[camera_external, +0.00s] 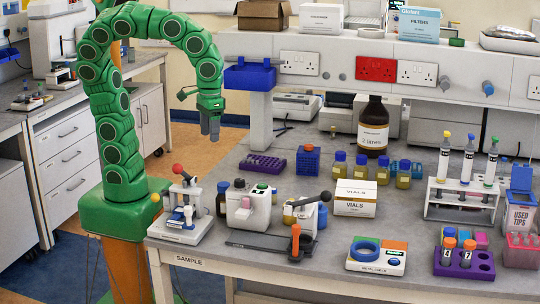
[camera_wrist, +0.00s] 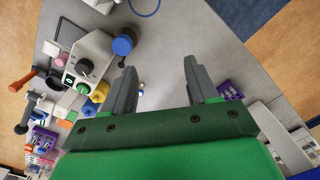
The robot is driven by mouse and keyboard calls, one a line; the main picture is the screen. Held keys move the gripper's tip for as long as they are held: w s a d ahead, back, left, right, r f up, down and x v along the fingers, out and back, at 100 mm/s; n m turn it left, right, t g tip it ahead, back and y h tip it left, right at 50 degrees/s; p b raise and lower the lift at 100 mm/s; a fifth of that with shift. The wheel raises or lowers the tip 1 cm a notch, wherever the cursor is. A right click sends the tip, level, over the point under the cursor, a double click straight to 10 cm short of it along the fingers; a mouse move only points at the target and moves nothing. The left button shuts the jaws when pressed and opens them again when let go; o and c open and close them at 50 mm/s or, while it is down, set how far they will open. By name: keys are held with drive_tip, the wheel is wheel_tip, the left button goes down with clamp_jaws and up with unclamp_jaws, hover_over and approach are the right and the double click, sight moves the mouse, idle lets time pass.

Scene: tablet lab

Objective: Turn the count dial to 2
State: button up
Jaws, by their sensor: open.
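A white machine (camera_external: 236,215) stands near the table's front edge, with a dark round knob (camera_external: 239,184) and a green button (camera_external: 263,186) on top. In the wrist view the same machine (camera_wrist: 98,45) is at upper left, and its black knob (camera_wrist: 82,67) shows clear of my fingers. The knob looks like the count dial; its markings and setting are too small to read. My gripper (camera_external: 210,138) hangs fingers down, high and left of the machine. In the wrist view my gripper (camera_wrist: 162,75) is open and empty, with bare grey tabletop between its fingers.
A brown bottle with a blue cap (camera_wrist: 123,45) stands close beside the machine. A red-knobbed lever device (camera_external: 186,210) is to its left and a black-levered device (camera_external: 305,213) to its right. A blue tray on a white post (camera_external: 261,120) rises behind, near my gripper.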

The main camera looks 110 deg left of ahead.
drive_tip(key=w+d+n, duration=0.3)
drive_tip(key=w+d, duration=0.1)
drive_tip(key=w, duration=0.4)
drive_tip(key=n, duration=0.1)
hover_over(240, 180)
wheel_tip(240, 180, down, 2)
drive_tip(key=shift+a+f, duration=0.1)
drive_tip(key=shift+s+f, duration=0.1)
drive_tip(key=shift+f, duration=3.7)
drive_tip(key=c, duration=1)
drive_tip(key=shift+c, duration=0.3)
